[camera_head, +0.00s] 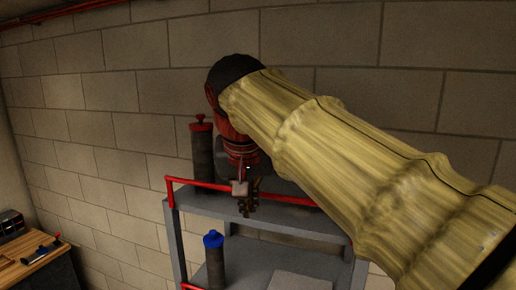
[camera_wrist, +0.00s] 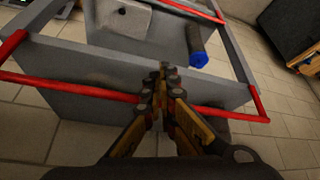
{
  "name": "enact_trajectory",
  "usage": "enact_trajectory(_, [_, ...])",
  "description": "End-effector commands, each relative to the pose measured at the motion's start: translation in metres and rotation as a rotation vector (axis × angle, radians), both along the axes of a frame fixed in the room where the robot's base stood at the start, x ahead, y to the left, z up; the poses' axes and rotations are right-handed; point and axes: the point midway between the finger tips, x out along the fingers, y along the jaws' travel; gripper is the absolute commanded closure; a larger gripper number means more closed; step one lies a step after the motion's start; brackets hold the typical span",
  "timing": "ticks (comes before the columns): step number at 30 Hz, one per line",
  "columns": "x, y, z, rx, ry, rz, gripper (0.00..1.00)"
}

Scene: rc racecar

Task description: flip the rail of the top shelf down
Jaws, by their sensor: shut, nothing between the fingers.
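The grey shelf unit (camera_head: 190,206) has a red rail (camera_head: 205,185) along its top shelf. In the head view the rail stands raised above the shelf edge, with a short red end post at the left. My gripper (camera_head: 246,205) is shut and empty, pointing down at the rail near its middle. In the wrist view the rail (camera_wrist: 70,88) runs across behind my gripper's closed fingertips (camera_wrist: 163,72), which hide part of it. Whether the fingers touch the rail I cannot tell.
A dark cylinder with a red top (camera_head: 202,150) stands at the back left of the top shelf. A blue-capped cylinder (camera_head: 214,262) stands on the lower shelf, which has its own red rail (camera_wrist: 192,10). A block wall (camera_head: 110,110) is behind. A wooden workbench (camera_head: 30,258) is at left.

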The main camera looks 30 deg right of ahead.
Motion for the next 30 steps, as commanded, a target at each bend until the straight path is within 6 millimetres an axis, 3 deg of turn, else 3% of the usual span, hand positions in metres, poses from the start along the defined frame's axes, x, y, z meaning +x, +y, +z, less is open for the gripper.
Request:
enact_trajectory(1, [0.004, -0.003, 0.025, -0.001, -0.003, -0.018, 1.00])
enact_trajectory(3, [0.009, -0.007, 0.044, -0.003, -0.006, -0.048, 1.00])
enact_trajectory(13, [0.038, -0.037, 0.110, -0.004, -0.045, -0.301, 1.00])
enact_trajectory(18, [0.041, -0.042, 0.122, -0.002, -0.054, -0.354, 1.00])
enact_trajectory(30, [0.041, -0.044, 0.120, -0.002, -0.054, -0.356, 1.00])
